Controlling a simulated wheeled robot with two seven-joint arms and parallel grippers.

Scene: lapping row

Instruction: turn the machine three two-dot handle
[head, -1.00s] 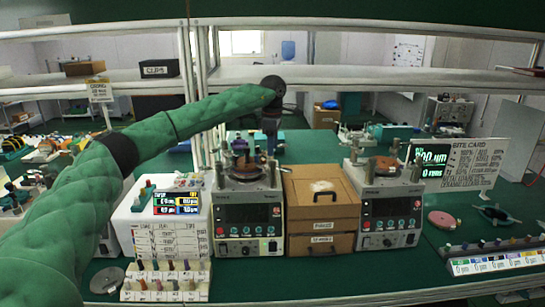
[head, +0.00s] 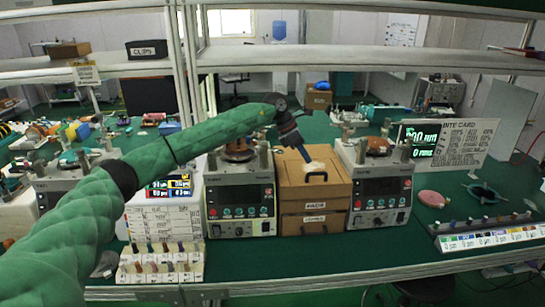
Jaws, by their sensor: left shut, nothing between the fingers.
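Several grey lapping machines stand in a row on the green bench: one at the left (head: 60,190), partly behind my arm, one in the middle (head: 238,192) and one at the right (head: 381,190). Each of the middle and right machines has a dark display, knobs and a round brown-topped plate. Machine numbers and handle dots are too small to tell. My left gripper (head: 305,155) is shut and empty. It points down over the wooden drawer box (head: 314,215) between the middle and right machines, near its top. I cannot tell whether it touches. My right gripper is out of view.
A rack of small pegs (head: 162,264) stands at the front left. A pink disc (head: 431,198), a dark ring stand (head: 486,193) and a long colour-labelled strip (head: 485,235) lie at the right. A shelf (head: 370,57) crosses above the bench.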

